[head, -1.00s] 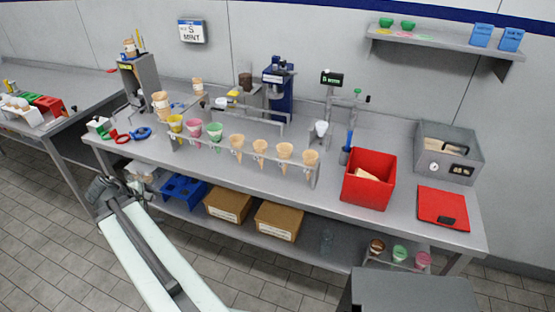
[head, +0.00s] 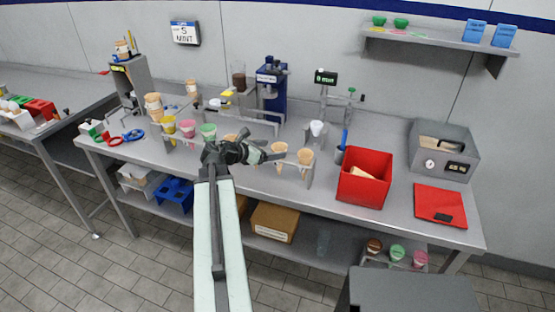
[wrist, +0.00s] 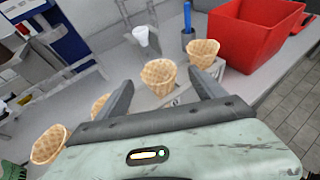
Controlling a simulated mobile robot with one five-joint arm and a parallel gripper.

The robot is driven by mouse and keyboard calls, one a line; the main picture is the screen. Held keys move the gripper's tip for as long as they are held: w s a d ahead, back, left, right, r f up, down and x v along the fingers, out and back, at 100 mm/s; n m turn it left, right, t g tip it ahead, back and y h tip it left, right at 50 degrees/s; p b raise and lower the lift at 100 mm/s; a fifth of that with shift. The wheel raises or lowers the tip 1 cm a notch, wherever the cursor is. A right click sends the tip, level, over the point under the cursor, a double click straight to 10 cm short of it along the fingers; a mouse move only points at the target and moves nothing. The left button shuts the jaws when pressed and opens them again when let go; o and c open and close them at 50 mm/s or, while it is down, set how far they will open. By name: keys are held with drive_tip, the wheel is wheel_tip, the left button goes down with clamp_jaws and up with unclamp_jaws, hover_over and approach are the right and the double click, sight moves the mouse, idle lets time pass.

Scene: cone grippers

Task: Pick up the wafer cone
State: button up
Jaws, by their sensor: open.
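Several plain wafer cones stand in a row in the metal rack along the table's front. In the wrist view, one wafer cone (wrist: 158,77) shows between and beyond my two fingertips; it is also in the head view (head: 279,149). A second cone (wrist: 202,52) stands to its right, past my right finger. Another cone (wrist: 48,146) is at lower left, and one (wrist: 98,104) is partly hidden by my left finger. My gripper (head: 268,156) is open and empty at the rack; whether it touches a cone, I cannot tell.
Coloured cones (head: 187,128) stand left of my gripper in the rack. A red bin (head: 365,190) is to the right, with a blue-handled tool in a cup (head: 340,155) near it. A blue machine (head: 271,95) stands behind. The aisle floor in front is clear.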

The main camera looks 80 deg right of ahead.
sight(275, 149)
drive_tip(key=b+x, duration=0.2)
drive_tip(key=x, duration=0.3)
drive_tip(key=shift+w+d+f, duration=0.15)
drive_tip(key=c, duration=0.9)
